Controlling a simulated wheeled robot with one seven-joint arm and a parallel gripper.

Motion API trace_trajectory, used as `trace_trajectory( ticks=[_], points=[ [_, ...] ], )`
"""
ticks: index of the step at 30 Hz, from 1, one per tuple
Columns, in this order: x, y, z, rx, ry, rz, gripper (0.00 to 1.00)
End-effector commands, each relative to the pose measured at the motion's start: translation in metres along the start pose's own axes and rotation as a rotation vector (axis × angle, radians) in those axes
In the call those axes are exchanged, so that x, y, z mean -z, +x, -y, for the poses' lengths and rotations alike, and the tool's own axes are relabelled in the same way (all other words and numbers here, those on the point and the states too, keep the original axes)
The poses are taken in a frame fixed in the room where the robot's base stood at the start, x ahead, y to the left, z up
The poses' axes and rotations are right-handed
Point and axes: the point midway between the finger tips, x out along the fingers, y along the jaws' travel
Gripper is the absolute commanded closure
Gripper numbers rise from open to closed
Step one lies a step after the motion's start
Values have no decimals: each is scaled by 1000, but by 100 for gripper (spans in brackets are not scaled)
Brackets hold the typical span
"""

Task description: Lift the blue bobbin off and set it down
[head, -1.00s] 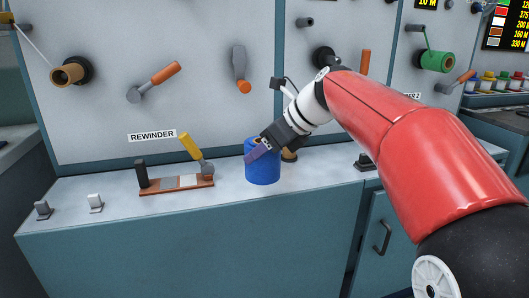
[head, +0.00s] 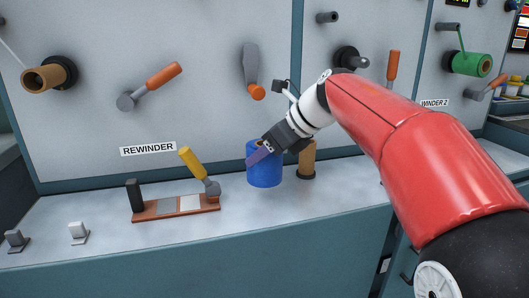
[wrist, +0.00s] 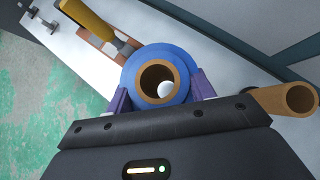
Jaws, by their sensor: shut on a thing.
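The blue bobbin (head: 264,168) is upright at the white ledge, below the grey-and-orange crank. My gripper (head: 262,152) is shut on it from above and to the right, with a purple finger showing across its upper part. In the wrist view the blue bobbin (wrist: 134,72) has a brown core, and the two purple fingers of my gripper (wrist: 160,98) grip it from both sides. A pale round spot shows inside the core. I cannot tell whether its bottom touches the ledge.
A brown core (head: 307,158) stands on a dark base just right of the bobbin. A splicing block with a yellow handle (head: 188,160) lies to the left. The panel with cranks and spindles rises behind the white ledge (head: 100,258). Ledge between the block and bobbin is clear.

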Motion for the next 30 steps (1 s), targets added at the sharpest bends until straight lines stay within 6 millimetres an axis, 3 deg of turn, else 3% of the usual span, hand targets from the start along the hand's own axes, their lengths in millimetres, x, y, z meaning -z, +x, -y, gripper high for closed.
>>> trace_trajectory(
  ticks=[15,29,30],
  points=[
    [33,33,0,1,0,1,87],
    [36,36,0,1,1,0,87],
    [36,36,0,1,0,0,43]
  ],
)
